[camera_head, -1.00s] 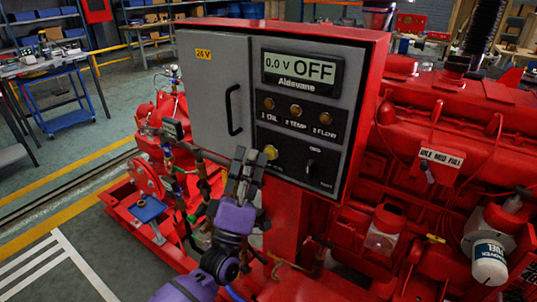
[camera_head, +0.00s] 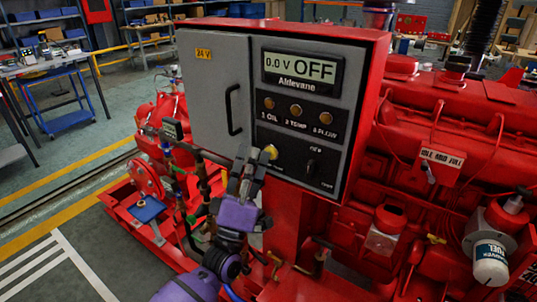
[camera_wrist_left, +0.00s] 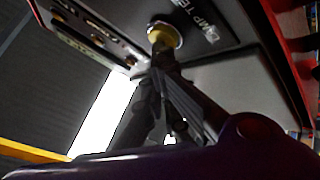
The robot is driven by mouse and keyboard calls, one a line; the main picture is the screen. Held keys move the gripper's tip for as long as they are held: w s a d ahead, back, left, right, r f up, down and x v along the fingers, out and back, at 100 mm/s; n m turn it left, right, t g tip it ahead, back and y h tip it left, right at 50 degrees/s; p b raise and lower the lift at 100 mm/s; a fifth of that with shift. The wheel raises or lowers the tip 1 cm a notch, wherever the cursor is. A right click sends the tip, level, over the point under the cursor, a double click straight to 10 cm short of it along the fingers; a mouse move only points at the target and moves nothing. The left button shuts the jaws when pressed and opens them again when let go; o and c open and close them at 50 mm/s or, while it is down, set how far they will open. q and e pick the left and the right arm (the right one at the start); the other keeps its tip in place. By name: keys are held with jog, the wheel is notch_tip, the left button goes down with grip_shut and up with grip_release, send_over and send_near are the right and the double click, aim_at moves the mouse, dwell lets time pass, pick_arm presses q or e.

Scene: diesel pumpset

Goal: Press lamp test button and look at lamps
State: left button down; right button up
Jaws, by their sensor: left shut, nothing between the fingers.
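The control panel (camera_head: 290,149) on the red cabinet has a display (camera_head: 300,69) reading "0.0 V OFF". Below it sit three amber, unlit-looking lamps (camera_head: 296,110), labelled OIL, TEMP and one more. The yellow lamp test button (camera_head: 270,152) is at the panel's lower left; it also shows in the left wrist view (camera_wrist_left: 164,37) beside partly readable lettering. My left gripper (camera_head: 253,161) is shut and empty, its fingertips just below and left of the button. In the left wrist view, the fingertips (camera_wrist_left: 160,62) appear at or very near the button; contact is unclear. My right gripper is not visible.
A grey door (camera_head: 213,92) with a black handle is left of the panel. A rotary switch (camera_head: 311,165) is right of the button. The red engine (camera_head: 450,130) stands at right. Pipes and valves (camera_head: 190,190) lie left of my arm.

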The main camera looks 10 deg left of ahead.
pick_arm(q)
jog(key=shift+s, duration=0.1)
jog(key=shift+s+a, duration=0.25)
jog(key=shift+s, duration=0.45)
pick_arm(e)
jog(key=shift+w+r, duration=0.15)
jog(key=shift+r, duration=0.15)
pick_arm(q)
jog(key=shift+s, duration=0.1)
jog(key=s, duration=0.1)
jog(key=s+a+p, duration=0.1)
jog(key=s, duration=0.2)
jog(key=shift+s+a, duration=0.25)
jog(key=shift+a, duration=0.1)
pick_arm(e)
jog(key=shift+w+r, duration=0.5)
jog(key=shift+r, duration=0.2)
